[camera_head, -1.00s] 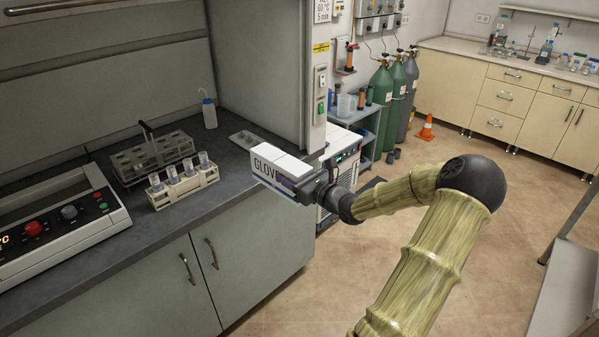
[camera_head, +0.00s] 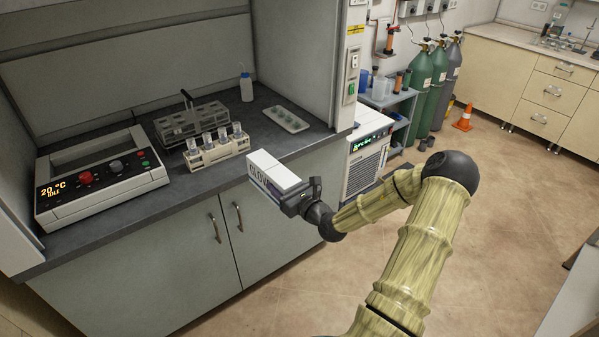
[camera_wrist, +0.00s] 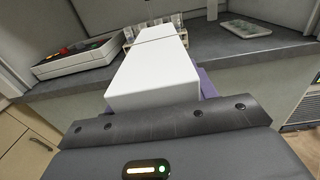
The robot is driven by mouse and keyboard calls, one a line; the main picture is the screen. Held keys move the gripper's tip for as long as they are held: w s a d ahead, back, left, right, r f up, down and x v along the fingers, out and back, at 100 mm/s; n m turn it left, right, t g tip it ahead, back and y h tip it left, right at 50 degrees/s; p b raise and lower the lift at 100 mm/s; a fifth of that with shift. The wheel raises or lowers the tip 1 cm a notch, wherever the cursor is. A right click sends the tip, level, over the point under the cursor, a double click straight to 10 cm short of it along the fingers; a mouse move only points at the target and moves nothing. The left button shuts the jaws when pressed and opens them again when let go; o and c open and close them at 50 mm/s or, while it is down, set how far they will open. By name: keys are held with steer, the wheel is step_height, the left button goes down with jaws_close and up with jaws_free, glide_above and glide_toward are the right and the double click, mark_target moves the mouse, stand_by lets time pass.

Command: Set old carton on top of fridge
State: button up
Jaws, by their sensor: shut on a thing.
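A white carton marked "GLOV" (camera_head: 275,172) is held in my gripper (camera_head: 296,196), in front of the fume hood counter's edge. My gripper is shut on its near end. In the wrist view the carton (camera_wrist: 155,75) stretches away from the jaws (camera_wrist: 170,125), with a purple strip at its right side. The carton appears clear of the counter. No fridge is clearly identifiable; a white unit with a green display (camera_head: 366,160) stands on the floor to the right of the hood.
The counter (camera_head: 110,215) holds a hotplate-like device (camera_head: 100,178), a vial rack (camera_head: 216,150), a grey rack (camera_head: 190,122), a wash bottle (camera_head: 246,88) and a tray (camera_head: 286,119). Gas cylinders (camera_head: 435,85) and an orange cone (camera_head: 463,118) stand behind. The floor at right is open.

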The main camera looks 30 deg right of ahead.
steer(key=s+a+f+h+p, duration=0.1)
steer(key=s+a+f, duration=0.1)
steer(key=a+f, duration=0.4)
steer(key=s+a+f+m+h+p, duration=0.1)
steer(key=a+f, duration=0.5)
steer(key=a, duration=0.7)
steer(key=shift+s+a+f+p, duration=0.2)
steer(key=shift+s+f+p, duration=0.1)
steer(key=shift+s+p, duration=0.35)
steer(key=shift+w+a, duration=0.1)
steer(key=shift+w, duration=0.15)
